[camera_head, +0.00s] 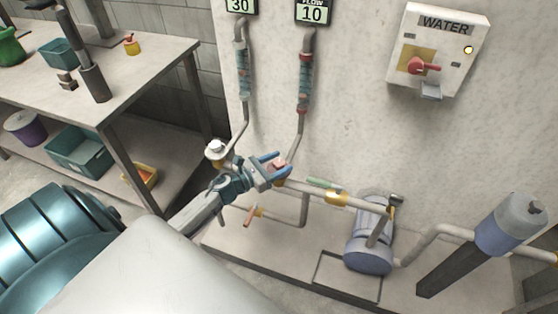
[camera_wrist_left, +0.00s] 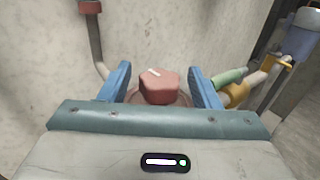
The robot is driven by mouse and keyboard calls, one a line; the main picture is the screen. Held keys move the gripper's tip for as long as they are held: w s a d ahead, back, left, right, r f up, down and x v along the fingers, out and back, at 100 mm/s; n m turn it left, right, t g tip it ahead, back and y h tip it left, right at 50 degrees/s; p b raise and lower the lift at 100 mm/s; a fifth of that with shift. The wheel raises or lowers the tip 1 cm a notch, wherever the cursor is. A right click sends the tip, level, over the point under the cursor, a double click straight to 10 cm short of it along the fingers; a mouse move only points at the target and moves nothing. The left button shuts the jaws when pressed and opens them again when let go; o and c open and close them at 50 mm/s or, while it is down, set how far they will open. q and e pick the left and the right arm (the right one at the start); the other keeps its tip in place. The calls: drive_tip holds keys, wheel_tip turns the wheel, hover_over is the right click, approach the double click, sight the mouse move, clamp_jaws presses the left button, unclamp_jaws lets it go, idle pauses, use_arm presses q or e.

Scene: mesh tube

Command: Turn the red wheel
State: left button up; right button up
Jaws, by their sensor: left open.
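The red wheel (camera_wrist_left: 160,88) is a small faceted knob with a white mark on its top. In the left wrist view it sits between the two blue fingers of my left gripper (camera_wrist_left: 163,88). The fingers are open, with a gap showing on each side of the wheel. In the head view my left gripper (camera_head: 276,165) reaches in from the left to the pipework at the wall. The wheel (camera_head: 279,165) shows there as a small reddish patch, partly hidden by the fingers. My right gripper is not in view.
A pipe with a green-handled valve (camera_head: 324,183) and a blue-grey pump (camera_head: 370,240) lie to the right. A white-capped valve (camera_head: 216,150) is close on the left. A workbench (camera_head: 150,75) stands at the left. The WATER box (camera_head: 438,52) hangs on the wall.

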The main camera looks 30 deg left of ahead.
use_arm(q)
drive_tip(key=shift+w+d, duration=0.15)
drive_tip(key=shift+w, duration=0.05)
drive_tip(key=c, duration=1)
